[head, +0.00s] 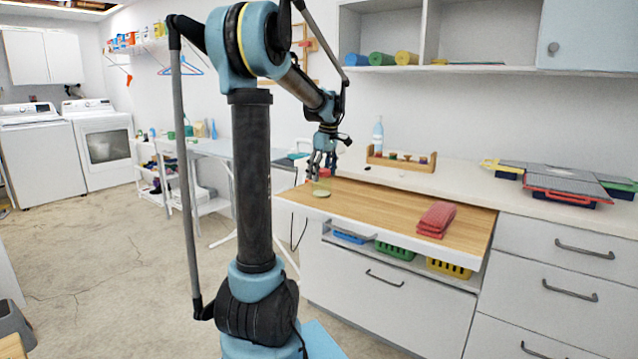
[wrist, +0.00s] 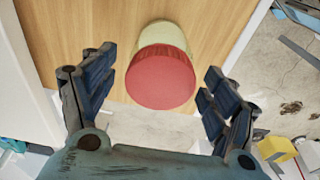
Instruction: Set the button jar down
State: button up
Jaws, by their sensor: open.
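The button jar, with a red lid (wrist: 160,80) and a pale yellow-green part beyond it, sits between my spread fingers in the wrist view. The red lid also shows in the head view (head: 326,172), at the left end of the wooden pull-out board (head: 385,203). My gripper (head: 323,170) is over that end of the board. It is open, with visible gaps between the jar and both fingers in the wrist view (wrist: 152,95). A pale green round patch (head: 321,194) shows at the board below the lid; I cannot tell whether it is the jar's base or a separate disc.
Folded red cloths (head: 437,217) lie on the board's right part. A wooden rack (head: 401,160) with small items and a bottle (head: 378,135) stand on the counter behind. Colored baskets (head: 395,251) sit under the board. The board's middle is clear.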

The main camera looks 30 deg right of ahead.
jog(key=r, duration=0.5)
jog(key=s+r, duration=0.1)
jog(key=r, duration=0.2)
jog(key=shift+d+r, duration=0.1)
jog(key=shift+d, duration=0.1)
jog(key=s+a+f+m, duration=0.1)
jog(key=s+a+f, duration=0.1)
jog(key=a, duration=0.6)
jog(key=s+a+f, duration=0.2)
jog(key=a+f, duration=0.1)
jog(key=a, duration=0.6)
jog(key=s+a+f+m, duration=0.1)
jog(key=s+a+f, duration=0.1)
jog(key=a, duration=0.6)
jog(key=s+a+f+m, duration=0.2)
jog(key=s+a+f, duration=1.3)
jog(key=f, duration=0.4)
jog(key=shift+s+a+t+h, duration=0.15)
jog(key=shift+s+t+h, duration=0.2)
jog(key=shift+s, duration=0.25)
